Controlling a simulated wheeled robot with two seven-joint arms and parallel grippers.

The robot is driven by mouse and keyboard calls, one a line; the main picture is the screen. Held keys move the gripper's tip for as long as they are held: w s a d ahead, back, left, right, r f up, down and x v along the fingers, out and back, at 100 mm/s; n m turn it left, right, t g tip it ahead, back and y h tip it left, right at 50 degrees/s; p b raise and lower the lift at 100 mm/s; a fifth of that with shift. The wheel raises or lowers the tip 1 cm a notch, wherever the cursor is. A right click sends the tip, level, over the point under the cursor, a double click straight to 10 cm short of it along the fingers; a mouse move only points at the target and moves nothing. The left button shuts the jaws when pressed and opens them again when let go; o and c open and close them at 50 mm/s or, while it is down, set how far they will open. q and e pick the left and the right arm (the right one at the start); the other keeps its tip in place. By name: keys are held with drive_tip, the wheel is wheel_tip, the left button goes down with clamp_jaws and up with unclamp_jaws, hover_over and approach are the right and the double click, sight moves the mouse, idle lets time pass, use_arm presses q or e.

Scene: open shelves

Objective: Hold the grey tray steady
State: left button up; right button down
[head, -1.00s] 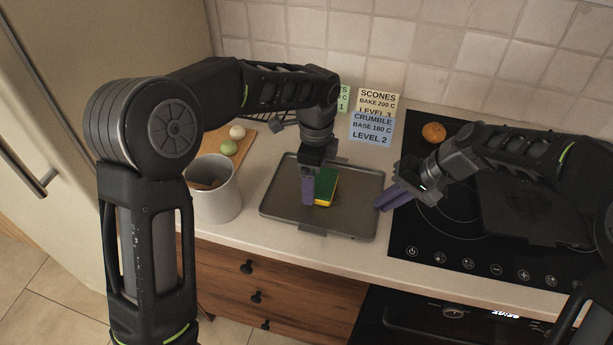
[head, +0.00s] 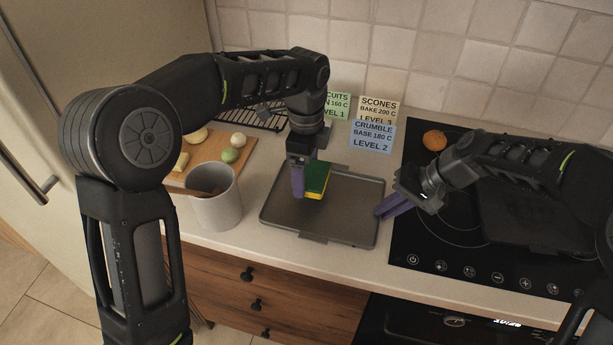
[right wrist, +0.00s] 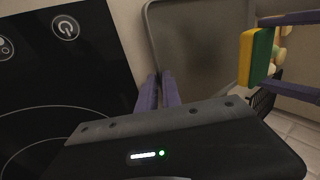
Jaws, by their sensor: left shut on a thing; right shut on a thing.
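The grey tray (head: 345,215) lies flat on the counter beside the hob; its rim also shows in the right wrist view (right wrist: 152,40). My right gripper (head: 382,211) is shut on the tray's right edge, its purple fingers (right wrist: 160,85) closed at the rim. My left gripper (head: 299,193) is over the tray, shut on a green and yellow sponge (head: 318,180). The sponge also shows between its fingers in the right wrist view (right wrist: 257,56). It appears held just above the tray's surface; the exact gap cannot be told.
A grey pot (head: 216,205) with a wooden utensil stands left of the tray. A wooden board (head: 232,170) with food pieces lies behind it. The black hob (head: 430,235) with an orange fruit (head: 435,140) is at right. Recipe cards (head: 372,136) stand behind the tray.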

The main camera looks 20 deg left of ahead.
use_arm(q)
drive_tip(key=shift+r, duration=1.7)
use_arm(e)
drive_tip(key=c, duration=1.5)
unclamp_jaws()
drive_tip(key=shift+o, duration=0.2)
drive_tip(key=shift+d+f, duration=0.1)
drive_tip(key=v, duration=1.2)
drive_tip(key=shift+a+r, duration=0.2)
drive_tip(key=shift+a, duration=0.05)
drive_tip(key=shift+f, duration=0.1)
